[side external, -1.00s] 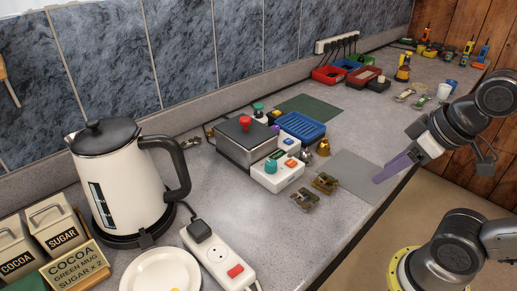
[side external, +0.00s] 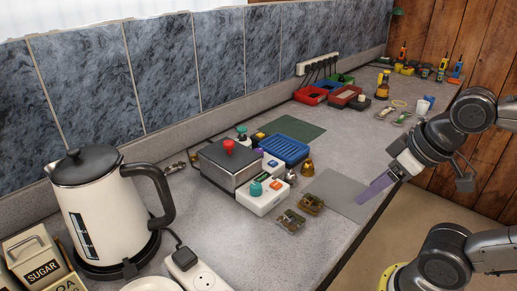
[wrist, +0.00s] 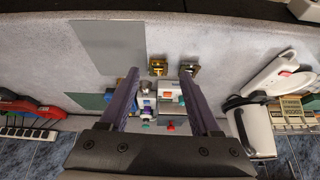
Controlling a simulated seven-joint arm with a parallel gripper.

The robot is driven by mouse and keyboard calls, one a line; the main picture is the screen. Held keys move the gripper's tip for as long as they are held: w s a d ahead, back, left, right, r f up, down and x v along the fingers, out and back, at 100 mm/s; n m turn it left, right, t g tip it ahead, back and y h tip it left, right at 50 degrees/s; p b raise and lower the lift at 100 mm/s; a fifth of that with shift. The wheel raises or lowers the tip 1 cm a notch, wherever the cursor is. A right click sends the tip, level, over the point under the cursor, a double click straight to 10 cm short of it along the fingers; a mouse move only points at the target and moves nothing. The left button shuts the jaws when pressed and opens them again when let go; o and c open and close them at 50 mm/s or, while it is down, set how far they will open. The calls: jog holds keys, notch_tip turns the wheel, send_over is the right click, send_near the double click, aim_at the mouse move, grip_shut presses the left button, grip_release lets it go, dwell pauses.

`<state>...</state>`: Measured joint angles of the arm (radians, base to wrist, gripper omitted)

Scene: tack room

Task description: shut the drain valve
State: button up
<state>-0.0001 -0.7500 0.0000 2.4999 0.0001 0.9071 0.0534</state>
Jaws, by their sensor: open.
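My gripper (side external: 375,188) has two long purple fingers. It is over the front right of the counter, near a grey mat. The wrist view shows the fingers spread apart with nothing held between them (wrist: 160,72). I cannot tell for certain which fitting is the drain valve. A teal knob (side external: 256,188) stands on a white box (side external: 267,198) with an orange switch. A red knob (side external: 229,145) tops a metal box (side external: 231,168) behind it. Two brass-coloured fittings (side external: 291,220) (side external: 311,204) lie in front, apart from the gripper.
A white kettle (side external: 98,205) and a power strip (side external: 196,272) are at the left. A blue ribbed tray (side external: 285,150) and a green mat (side external: 298,128) lie behind the boxes. The grey mat (side external: 337,190) is bare. Red bins (side external: 310,94) stand farther back.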

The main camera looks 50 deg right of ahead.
jog(key=w+d+r+m+g, duration=0.1)
jog(key=w+r+m+g, duration=0.2)
jog(key=w+r+m, duration=1.4)
jog(key=m+g, duration=0.3)
send_over(259, 150)
notch_tip(259, 150, down, 10)
notch_tip(259, 150, down, 14)
jog(key=shift+w+f, duration=0.1)
grip_shut()
